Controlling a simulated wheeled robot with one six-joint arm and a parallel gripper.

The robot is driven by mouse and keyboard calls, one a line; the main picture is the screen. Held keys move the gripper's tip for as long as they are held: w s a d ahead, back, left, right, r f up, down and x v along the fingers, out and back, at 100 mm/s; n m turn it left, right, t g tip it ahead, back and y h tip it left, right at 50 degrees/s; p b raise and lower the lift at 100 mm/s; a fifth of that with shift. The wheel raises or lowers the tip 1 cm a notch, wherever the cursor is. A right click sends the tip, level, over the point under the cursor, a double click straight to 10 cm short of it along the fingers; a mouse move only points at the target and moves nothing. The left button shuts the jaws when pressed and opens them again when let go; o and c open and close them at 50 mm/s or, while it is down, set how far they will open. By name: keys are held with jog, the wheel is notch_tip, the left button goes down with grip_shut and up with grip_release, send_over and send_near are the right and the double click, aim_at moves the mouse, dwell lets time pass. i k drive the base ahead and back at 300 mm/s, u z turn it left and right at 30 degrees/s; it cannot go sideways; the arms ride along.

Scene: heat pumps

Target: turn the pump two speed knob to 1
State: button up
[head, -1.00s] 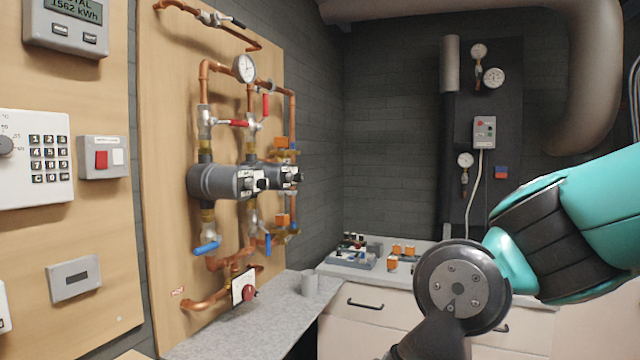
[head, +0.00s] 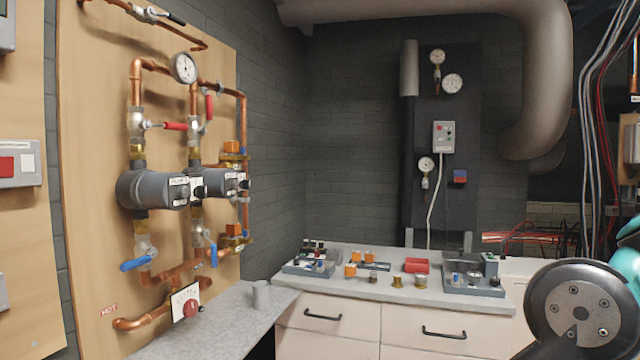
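Two dark grey pumps sit side by side in the copper pipework on the wooden wall board (head: 90,130). The nearer pump (head: 140,190) carries a white label plate and a small dark knob (head: 199,191) on or beside its front. The farther pump (head: 228,184) is partly hidden behind it, with its own pale face and dark knob. My arm (head: 575,310) shows at the lower right, well away from the pumps. My gripper's fingers are outside the view.
Red and blue valve levers stick out around the pumps, such as the blue lever (head: 136,263). A red dial (head: 192,308) and a grey cup (head: 261,294) are below. A worktop (head: 400,290) with trays and small parts stands at the back.

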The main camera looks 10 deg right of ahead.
aim_at(245, 184)
jog(key=z, duration=0.5)
jog(key=i, duration=1.25)
jog(key=u, duration=0.35)
